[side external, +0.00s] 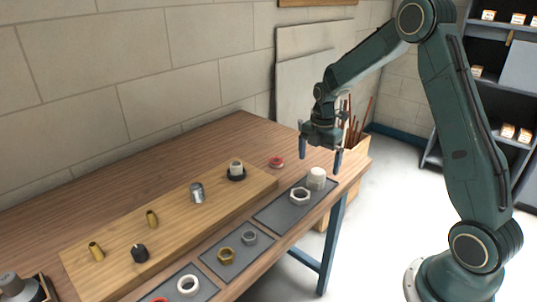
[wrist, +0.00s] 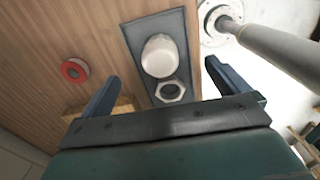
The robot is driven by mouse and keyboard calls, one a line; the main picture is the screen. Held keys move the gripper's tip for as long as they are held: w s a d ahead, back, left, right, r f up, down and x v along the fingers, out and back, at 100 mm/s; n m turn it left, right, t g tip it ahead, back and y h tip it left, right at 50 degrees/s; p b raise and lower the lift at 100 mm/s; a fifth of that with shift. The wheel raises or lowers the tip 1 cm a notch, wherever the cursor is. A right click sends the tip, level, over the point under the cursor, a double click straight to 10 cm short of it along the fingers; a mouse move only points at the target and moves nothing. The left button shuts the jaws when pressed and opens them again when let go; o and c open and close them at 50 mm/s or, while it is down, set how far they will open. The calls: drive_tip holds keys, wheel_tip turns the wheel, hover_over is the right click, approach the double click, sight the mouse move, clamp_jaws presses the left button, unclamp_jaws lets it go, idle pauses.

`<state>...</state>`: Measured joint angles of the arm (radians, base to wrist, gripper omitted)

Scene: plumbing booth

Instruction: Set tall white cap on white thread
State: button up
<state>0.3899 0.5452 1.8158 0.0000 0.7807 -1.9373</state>
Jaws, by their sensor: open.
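The tall white cap (side external: 316,178) stands on a grey tray (side external: 272,214) at the right end of the bench. It also shows in the wrist view (wrist: 160,56), ahead of the jaws, next to a white hex nut. The white thread (side external: 236,167) is a short upright stub with a dark base at the far right end of the wooden board (side external: 225,200). My gripper (side external: 320,158) is open and empty, pointing down above the tray near the cap. In the wrist view its two fingers (wrist: 160,88) stand wide apart. The thread is not clearly seen in the wrist view.
The white hex nut (side external: 300,196) shares the tray with the cap. A red ring (side external: 276,162) lies on the bench behind. A metal fitting (side external: 197,192), brass stubs (side external: 152,218) and a black fitting (side external: 140,252) stand on the board. Nearer trays hold a brass ring (side external: 226,256) and other rings.

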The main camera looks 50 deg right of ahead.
sight(317, 171)
drive_tip(key=shift+f, duration=0.25)
drive_tip(key=shift+f, duration=3.2)
drive_tip(key=c, duration=0.4)
drive_tip(key=o, duration=0.4)
drive_tip(key=shift+r, duration=0.1)
drive_tip(key=shift+r, duration=2.9)
